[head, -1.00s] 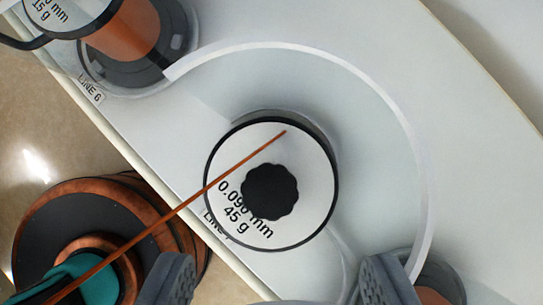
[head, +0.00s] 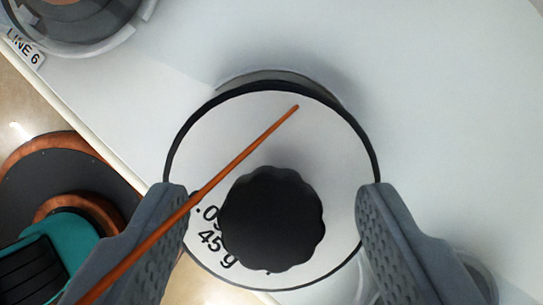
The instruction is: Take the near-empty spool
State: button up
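The spool (head: 325,155) fills the middle of the head view, seen from above. It has a white top label with a black rim, a black scalloped knob (head: 272,219) and partly hidden print that includes "45 g". A copper-coloured strand (head: 248,150) crosses over its label from the lower left. My gripper (head: 272,205) is open, with one grey ridged finger at each side of the spool. Whether the fingers touch the rim I cannot tell. The wire left on the spool is hidden under its top flange.
A clear round holder with another spool base (head: 75,25) stands at upper left beside the "LINE 6" label (head: 24,47). A copper and teal reel (head: 45,250) lies beyond the white table's (head: 450,90) left edge. The upper right of the table is clear.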

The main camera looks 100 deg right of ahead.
grip_shut()
jog(key=shift+r, duration=0.2)
